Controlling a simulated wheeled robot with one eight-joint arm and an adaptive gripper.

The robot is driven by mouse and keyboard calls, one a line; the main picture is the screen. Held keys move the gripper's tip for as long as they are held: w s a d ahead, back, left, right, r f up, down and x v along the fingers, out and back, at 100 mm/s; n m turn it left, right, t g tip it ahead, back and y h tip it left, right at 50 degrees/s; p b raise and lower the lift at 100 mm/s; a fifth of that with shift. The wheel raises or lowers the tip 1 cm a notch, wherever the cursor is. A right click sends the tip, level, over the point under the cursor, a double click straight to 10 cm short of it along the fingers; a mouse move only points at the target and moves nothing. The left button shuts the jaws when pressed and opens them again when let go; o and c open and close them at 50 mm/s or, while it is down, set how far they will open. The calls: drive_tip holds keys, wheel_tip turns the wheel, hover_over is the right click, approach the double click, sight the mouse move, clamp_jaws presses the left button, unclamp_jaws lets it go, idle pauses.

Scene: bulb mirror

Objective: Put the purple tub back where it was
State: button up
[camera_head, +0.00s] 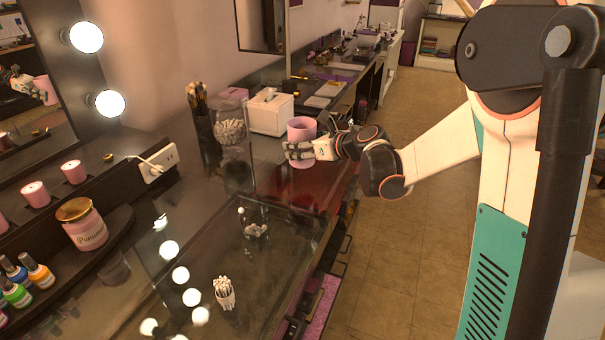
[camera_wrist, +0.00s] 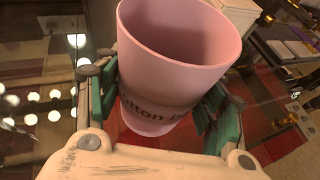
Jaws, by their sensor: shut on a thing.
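The purple tub, which looks pinkish, shows in the head view (camera_head: 302,130) and close up in the wrist view (camera_wrist: 172,85). It is open-topped and looks empty, with dark lettering on its side. In the head view it is roughly upright, over a dark red patch (camera_head: 300,193) near the counter's aisle-side edge. My gripper (camera_head: 303,150) is shut on its sides, with one finger pad on each side in the wrist view (camera_wrist: 163,103). I cannot tell whether its base touches the counter.
A white tissue box (camera_head: 268,114), a glass bowl of white balls (camera_head: 230,125) and a dark brush holder (camera_head: 206,140) stand behind and left of the tub. A small clear container (camera_head: 256,232) and a cup of white sticks (camera_head: 224,292) stand nearer.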

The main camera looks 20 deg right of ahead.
drive_tip(key=shift+f+b, duration=1.15)
drive_tip(key=shift+f, duration=2.5)
drive_tip(key=shift+f, duration=0.2)
drive_tip(key=o, duration=1.1)
drive_tip(key=shift+r, duration=0.1)
drive_tip(key=shift+r, duration=0.15)
drive_tip(key=shift+s+d+r, duration=0.15)
drive_tip(key=shift+s+d, duration=0.05)
drive_tip(key=shift+s, duration=0.1)
drive_tip(key=p+v, duration=0.3)
drive_tip(key=v, duration=0.8)
drive_tip(key=shift+s+d, duration=0.1)
drive_tip(key=shift+d, duration=0.05)
